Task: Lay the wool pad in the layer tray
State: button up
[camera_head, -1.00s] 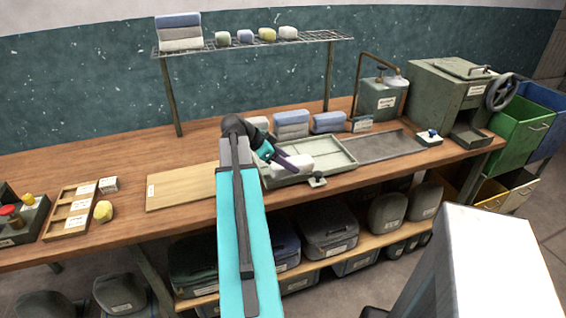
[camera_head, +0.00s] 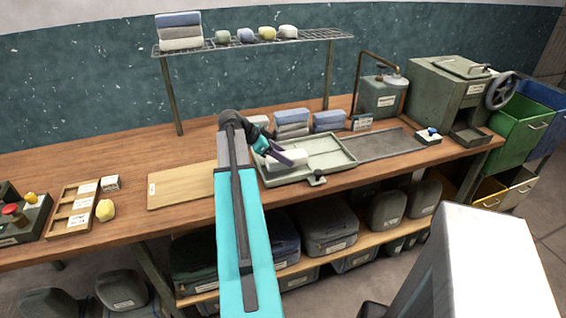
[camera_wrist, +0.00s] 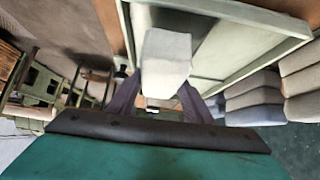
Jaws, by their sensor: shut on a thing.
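The wool pad is a pale, off-white block (camera_head: 287,159). It also shows in the wrist view (camera_wrist: 166,62), between the two dark fingers. My gripper (camera_head: 284,160) is shut on it. The layer tray (camera_head: 326,149) is a shallow, pale green tray with raised rims on the bench. The pad is over the tray's left part in the head view. In the wrist view the tray's rim (camera_wrist: 240,14) runs behind and beside the pad. I cannot tell whether the pad touches the tray floor. My fingers hide part of the pad.
Folded grey and blue stacks (camera_head: 292,123) stand close behind the tray. A small knobbed block (camera_head: 317,178) sits at its front edge. A wooden board (camera_head: 180,187) lies left, and a dark flat plate (camera_head: 378,145) lies right.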

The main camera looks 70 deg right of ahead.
jog(key=shift+f+p, duration=0.5)
jog(key=shift+f, duration=1)
jog(key=shift+f, duration=0.15)
jog(key=o, duration=0.8)
jog(key=shift+c, duration=0.2)
jog(key=shift+w+r, duration=0.1)
jog(key=shift+r, duration=0.15)
jog(key=b+v, duration=0.2)
jog(key=v, duration=0.9)
jog(key=shift+w+a+r+b, duration=0.15)
jog(key=shift+a+r+b, duration=0.1)
jog(key=shift+a+b, duration=0.05)
jog(key=shift+r, duration=0.1)
